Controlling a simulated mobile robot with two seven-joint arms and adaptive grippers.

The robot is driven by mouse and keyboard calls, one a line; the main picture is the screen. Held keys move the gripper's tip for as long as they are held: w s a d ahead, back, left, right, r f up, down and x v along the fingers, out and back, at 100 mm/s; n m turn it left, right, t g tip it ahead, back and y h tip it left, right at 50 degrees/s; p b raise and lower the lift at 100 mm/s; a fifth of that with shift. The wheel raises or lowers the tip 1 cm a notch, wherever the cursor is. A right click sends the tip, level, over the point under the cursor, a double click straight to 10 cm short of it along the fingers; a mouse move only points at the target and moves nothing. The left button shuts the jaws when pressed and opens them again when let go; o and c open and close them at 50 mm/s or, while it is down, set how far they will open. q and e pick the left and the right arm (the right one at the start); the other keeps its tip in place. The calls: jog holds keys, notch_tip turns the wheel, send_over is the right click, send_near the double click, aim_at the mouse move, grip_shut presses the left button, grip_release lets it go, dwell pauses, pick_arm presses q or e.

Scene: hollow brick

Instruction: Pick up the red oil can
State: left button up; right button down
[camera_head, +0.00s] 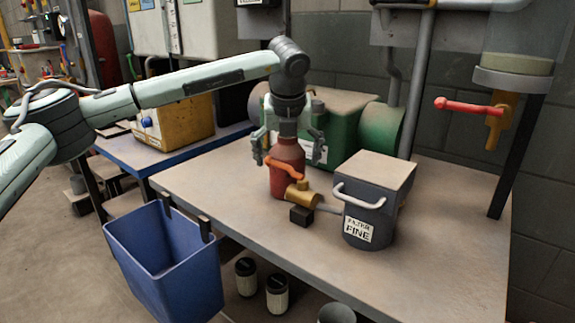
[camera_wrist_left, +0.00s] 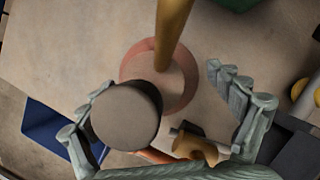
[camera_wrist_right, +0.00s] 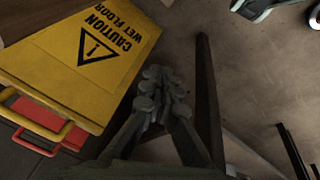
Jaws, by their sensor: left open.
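The red oil can (camera_head: 286,152) stands upright on the workbench (camera_head: 375,275), partly behind a brass valve with an orange lever. My left gripper (camera_head: 288,157) points down over it, open, with one finger on each side of the can's upper part. In the left wrist view, the can's red body (camera_wrist_left: 183,92) shows between the spread fingers (camera_wrist_left: 162,112), with a brass spout (camera_wrist_left: 172,32) and a grey round cap (camera_wrist_left: 126,116) nearer the camera. Contact between fingers and can cannot be told. My right gripper (camera_wrist_right: 162,88) shows only in the right wrist view, its fingers together and empty.
The brass valve (camera_head: 303,196) sits close in front of the can, beside a grey filter canister (camera_head: 368,222). A green box (camera_head: 345,125) stands behind. A blue bin (camera_head: 165,262) hangs at the bench's front edge. A yellow wet-floor sign (camera_wrist_right: 85,60) lies near my right gripper.

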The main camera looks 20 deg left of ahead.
pick_arm(q)
jog(key=c, duration=1.7)
